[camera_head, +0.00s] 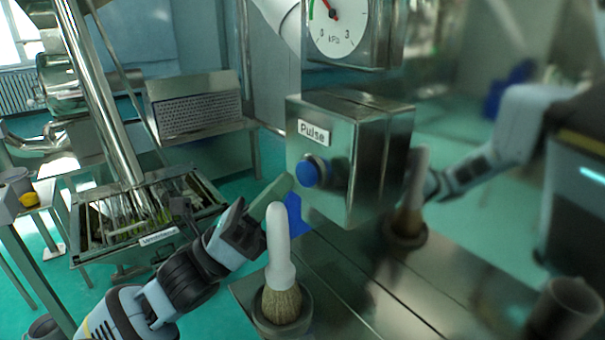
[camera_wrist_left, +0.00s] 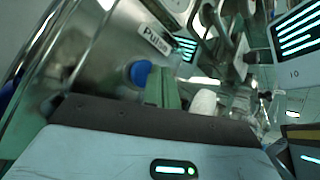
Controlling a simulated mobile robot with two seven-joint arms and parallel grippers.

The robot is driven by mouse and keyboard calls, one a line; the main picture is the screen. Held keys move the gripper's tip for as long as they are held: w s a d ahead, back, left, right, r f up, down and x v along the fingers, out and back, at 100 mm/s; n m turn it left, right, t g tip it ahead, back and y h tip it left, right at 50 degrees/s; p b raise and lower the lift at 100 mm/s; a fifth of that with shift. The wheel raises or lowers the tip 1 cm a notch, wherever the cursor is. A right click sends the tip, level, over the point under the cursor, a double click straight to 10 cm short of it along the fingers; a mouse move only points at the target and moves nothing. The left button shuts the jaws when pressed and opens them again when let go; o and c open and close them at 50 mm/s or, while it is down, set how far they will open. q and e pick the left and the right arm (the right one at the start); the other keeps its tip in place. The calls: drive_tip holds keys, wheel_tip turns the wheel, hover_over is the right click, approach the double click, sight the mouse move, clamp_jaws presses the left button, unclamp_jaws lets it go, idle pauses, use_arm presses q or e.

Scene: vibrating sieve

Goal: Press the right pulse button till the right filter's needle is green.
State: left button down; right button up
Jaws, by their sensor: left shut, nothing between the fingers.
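A steel box (camera_head: 378,150) labelled "Pulse" carries a round blue button (camera_head: 314,171); the button also shows in the left wrist view (camera_wrist_left: 140,72). Only one pulse button is clear, and I cannot tell which side it belongs to. Above it is a white kPa gauge (camera_head: 345,32), cut by the top edge. Its red needle points up-left, with a green arc at the left; where its tip lies is not visible. My left gripper (camera_head: 279,188) is shut and empty, its greenish fingers (camera_wrist_left: 163,88) just lower left of the button. Contact cannot be told.
A white-handled brush (camera_head: 279,238) stands in a holder close to my left gripper. A second brush (camera_head: 410,198), blurred, stands right of the box, perhaps a reflection. A sieve tray (camera_head: 100,238) is at left. A blurred robot arm (camera_head: 480,168) at right may be a reflection.

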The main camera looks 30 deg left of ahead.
use_arm(q)
drive_tip(key=shift+s, duration=0.1)
drive_tip(key=shift+s+a, duration=0.3)
drive_tip(key=shift+s, duration=0.45)
drive_tip(key=shift+s+a, duration=0.35)
drive_tip(key=shift+s, duration=0.35)
drive_tip(key=shift+s+a, duration=0.3)
drive_tip(key=shift+s, duration=0.45)
